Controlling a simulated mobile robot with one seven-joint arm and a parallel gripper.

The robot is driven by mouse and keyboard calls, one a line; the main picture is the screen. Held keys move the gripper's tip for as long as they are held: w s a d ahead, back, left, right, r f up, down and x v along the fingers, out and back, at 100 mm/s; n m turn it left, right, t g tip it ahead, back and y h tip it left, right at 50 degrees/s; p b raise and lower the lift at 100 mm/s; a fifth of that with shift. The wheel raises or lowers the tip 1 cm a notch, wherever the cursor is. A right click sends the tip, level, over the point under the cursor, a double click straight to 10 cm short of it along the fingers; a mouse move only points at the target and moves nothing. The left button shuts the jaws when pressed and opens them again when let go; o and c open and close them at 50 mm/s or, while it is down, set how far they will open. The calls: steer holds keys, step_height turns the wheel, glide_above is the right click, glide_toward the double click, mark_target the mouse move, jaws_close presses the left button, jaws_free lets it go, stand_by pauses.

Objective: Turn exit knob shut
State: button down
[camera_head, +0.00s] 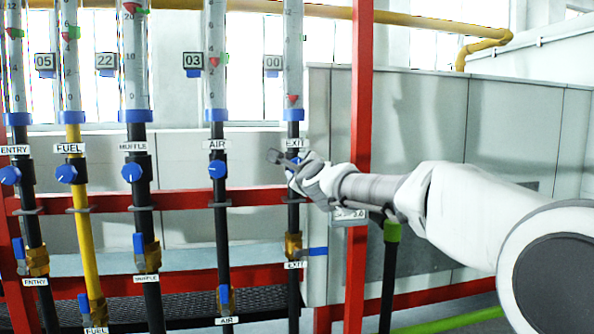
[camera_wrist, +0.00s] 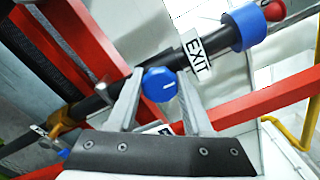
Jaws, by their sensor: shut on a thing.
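The exit knob is a round blue knob with a white line, on the black pipe under the EXIT label. In the wrist view the exit knob (camera_wrist: 160,84) sits between my gripper's two grey fingers, and my gripper (camera_wrist: 159,90) is closed on its sides. In the head view my gripper (camera_head: 290,168) reaches the exit pipe from the right and mostly hides the knob. The EXIT label (camera_head: 295,143) is just above it; it also shows in the wrist view (camera_wrist: 197,54). The exit gauge tube (camera_head: 293,60) above has a red marker near its bottom, beside a display reading 00.
Similar pipes with blue knobs stand to the left: AIR (camera_head: 217,169), MUFFLE (camera_head: 132,172), FUEL (camera_head: 66,173) and ENTRY (camera_head: 10,175). A red upright post (camera_head: 361,90) stands just right of the exit pipe. A blue lever (camera_head: 317,251) sticks out below my gripper.

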stand_by(0.3)
steer(key=shift+c, duration=1.6)
jaws_free()
steer(key=shift+s, duration=0.2)
